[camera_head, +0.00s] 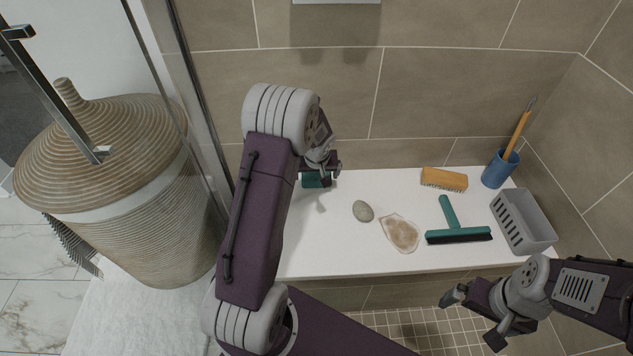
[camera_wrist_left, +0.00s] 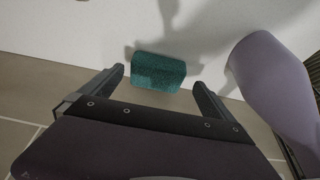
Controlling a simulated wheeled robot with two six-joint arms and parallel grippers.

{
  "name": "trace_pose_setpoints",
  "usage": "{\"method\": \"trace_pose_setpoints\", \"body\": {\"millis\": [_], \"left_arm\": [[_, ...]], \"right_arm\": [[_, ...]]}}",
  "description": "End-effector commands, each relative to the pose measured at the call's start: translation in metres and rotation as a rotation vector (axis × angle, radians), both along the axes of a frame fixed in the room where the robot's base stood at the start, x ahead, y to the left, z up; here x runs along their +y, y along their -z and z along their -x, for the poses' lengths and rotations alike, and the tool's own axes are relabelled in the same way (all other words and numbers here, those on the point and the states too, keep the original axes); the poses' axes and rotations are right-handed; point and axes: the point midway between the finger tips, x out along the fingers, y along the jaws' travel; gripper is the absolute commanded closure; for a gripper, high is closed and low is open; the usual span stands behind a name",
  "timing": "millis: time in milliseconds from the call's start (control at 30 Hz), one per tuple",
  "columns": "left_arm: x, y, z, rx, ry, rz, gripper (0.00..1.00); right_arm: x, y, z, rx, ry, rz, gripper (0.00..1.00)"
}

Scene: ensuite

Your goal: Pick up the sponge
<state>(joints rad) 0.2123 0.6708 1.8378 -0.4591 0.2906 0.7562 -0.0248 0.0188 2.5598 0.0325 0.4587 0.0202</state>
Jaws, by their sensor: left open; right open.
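The teal sponge (camera_head: 311,180) is at the left end of the white bench, partly hidden behind my left gripper (camera_head: 327,172). The sponge shows whole in the left wrist view (camera_wrist_left: 158,72), a rounded block on the white surface. My left gripper (camera_wrist_left: 159,80) is open, with one finger on each side of the sponge in that view. The fingers do not visibly touch it, and their height above it is hard to tell. My right gripper (camera_head: 472,319) is open and empty in front of the bench, at the lower right.
A glass panel and a wicker basket (camera_head: 120,190) stand left. A tiled wall is behind.

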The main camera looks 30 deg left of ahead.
Motion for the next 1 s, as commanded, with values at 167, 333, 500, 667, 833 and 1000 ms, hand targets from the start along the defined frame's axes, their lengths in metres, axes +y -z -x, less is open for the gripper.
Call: {"method": "trace_pose_setpoints", "body": {"millis": [167,333,500,667,833,1000], "left_arm": [[0.002,0.014,-0.005,0.0,0.0,0.0,0.0],[0.008,0.044,-0.018,0.0,-0.001,0.0,0.0],[0.011,0.052,-0.023,-0.001,-0.001,0.0,0.0],[0.011,0.051,-0.022,-0.002,0.0,0.0,0.0],[0.01,0.051,-0.022,-0.001,0.0,-0.001,0.47],[0.01,0.051,-0.022,-0.001,0.0,0.0,0.48]], "right_arm": [[0.0,0.009,0.0,0.0,0.0,0.0,0.0],[0.0,0.024,0.0,0.001,0.0,0.0,0.0],[0.0,0.026,0.0,0.001,0.0,0.0,0.0],[0.0,0.025,0.0,0.0,0.0,0.0,0.0],[0.0,0.025,0.0,0.0,0.0,0.0,0.0],[0.0,0.025,0.0,0.0,0.0,0.0,0.0]]}}
